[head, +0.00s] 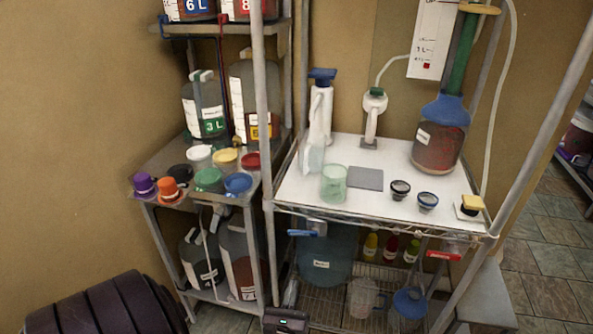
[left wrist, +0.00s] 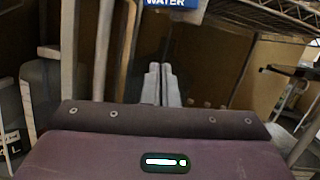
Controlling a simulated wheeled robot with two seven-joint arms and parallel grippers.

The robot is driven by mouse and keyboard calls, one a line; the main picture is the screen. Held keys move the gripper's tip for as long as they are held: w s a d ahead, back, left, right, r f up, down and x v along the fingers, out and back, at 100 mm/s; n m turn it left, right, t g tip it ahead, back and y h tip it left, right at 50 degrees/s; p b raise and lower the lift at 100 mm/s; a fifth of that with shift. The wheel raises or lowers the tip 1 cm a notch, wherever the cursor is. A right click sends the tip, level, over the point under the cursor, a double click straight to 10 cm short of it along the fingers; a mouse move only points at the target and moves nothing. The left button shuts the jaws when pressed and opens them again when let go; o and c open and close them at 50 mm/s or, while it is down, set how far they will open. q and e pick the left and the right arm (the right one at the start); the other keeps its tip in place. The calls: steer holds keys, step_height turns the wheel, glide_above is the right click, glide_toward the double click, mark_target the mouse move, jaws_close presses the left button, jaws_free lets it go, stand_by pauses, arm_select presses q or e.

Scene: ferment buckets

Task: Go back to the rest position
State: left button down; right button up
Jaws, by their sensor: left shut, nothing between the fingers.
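My left gripper (head: 291,290) is low at the bottom middle of the head view, in front of the gap between the two shelving units. Its dark housing with a small green light shows at the frame's bottom edge. In the left wrist view the two pale fingers (left wrist: 161,85) lie side by side, shut with nothing between them. A dark, rounded link of my left arm fills the bottom left corner of the head view. My right gripper is in neither view.
A white-topped wire rack (head: 365,208) holds bottles and cups. A shelf of jugs and coloured caps (head: 208,178) stands left of it. A blue water container (head: 325,262) sits on the lower rack, close to my left gripper. Tiled floor (head: 550,250) lies open at right.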

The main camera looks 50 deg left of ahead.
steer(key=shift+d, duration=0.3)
